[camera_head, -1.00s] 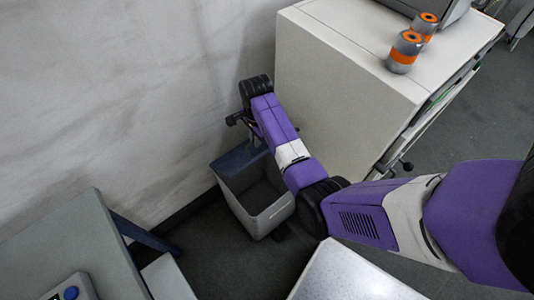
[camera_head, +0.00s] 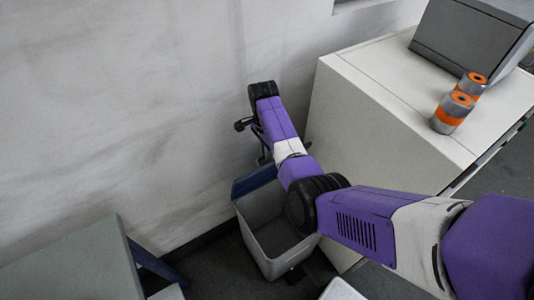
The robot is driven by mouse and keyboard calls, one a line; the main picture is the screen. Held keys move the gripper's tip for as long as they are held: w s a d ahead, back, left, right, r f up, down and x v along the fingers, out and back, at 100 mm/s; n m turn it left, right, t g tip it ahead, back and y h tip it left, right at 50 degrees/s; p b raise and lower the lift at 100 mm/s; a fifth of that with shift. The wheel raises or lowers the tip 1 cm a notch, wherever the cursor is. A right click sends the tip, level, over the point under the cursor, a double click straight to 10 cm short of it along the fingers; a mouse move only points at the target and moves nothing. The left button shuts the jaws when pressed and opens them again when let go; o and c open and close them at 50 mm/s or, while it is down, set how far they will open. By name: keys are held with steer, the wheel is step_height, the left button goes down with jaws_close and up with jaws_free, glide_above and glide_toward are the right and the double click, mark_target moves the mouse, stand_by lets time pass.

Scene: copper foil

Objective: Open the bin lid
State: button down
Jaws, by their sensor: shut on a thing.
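The bin (camera_head: 287,259) is a grey, open-topped box on the dark floor by the wall, in the middle of the head view. Its dark blue lid (camera_head: 252,181) is raised at the wall side, and the bin's inside shows. My gripper (camera_head: 264,158) is at the lid's upper edge, shut on the lid. My purple arm reaches over the right side of the bin and hides part of it. The fingertips are mostly hidden by the arm.
A white cabinet (camera_head: 385,120) stands right of the bin, with two grey-and-orange cans (camera_head: 451,113) and a grey box-like device (camera_head: 470,40) on top. A grey table (camera_head: 70,270) is at the lower left. The wall is close behind the bin.

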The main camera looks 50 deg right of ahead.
steer(key=shift+s+a+f, duration=0.15)
steer(key=shift+f, duration=0.15)
steer(key=c, duration=1.5)
jaws_free()
steer(key=shift+r, duration=0.1)
steer(key=shift+w+r, duration=0.2)
steer(key=shift+r, duration=1.75)
steer(key=shift+w+r, duration=0.15)
steer(key=shift+r, duration=1.8)
